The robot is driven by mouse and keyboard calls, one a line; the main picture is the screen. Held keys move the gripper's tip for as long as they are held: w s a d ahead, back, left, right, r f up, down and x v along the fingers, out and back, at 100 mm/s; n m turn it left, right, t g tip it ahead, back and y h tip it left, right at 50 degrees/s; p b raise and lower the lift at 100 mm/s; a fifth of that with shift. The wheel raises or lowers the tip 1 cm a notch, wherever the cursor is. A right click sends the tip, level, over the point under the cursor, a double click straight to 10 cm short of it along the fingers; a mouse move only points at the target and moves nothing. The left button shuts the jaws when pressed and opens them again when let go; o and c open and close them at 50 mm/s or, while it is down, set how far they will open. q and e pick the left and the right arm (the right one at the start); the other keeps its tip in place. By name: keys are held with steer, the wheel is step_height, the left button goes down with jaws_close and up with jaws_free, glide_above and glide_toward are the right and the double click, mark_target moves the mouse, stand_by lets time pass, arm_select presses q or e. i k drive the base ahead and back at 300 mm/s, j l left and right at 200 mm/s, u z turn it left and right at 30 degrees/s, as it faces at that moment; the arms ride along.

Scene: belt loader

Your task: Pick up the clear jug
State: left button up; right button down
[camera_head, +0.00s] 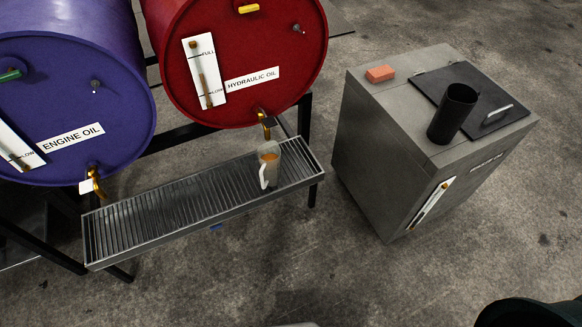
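The clear jug (270,167) stands upright on the slatted metal drip tray (170,208), towards the tray's right end. It has a pale handle on its front left side, and something orange-brown shows inside it. It is beneath the brass tap (264,122) of the red hydraulic oil drum (240,50). Neither of my grippers is in view.
A blue engine oil drum (70,100) with a brass tap (94,182) lies at left. A grey cabinet (385,150) stands at right, carrying an orange block (380,73) and a black cylinder (453,113). A dark round object (530,314) is at bottom right.

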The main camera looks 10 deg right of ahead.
mark_target(269, 155)
steer(key=l+u, duration=0.15)
steer(key=l, duration=0.35)
steer(key=l+u, duration=0.1)
steer(key=l, duration=0.35)
steer(key=k+l+u, duration=0.15)
steer(key=l, duration=0.35)
steer(key=l+u, duration=0.15)
steer(key=l, duration=0.35)
steer(key=k+l+u, duration=0.15)
steer(key=l, duration=0.3)
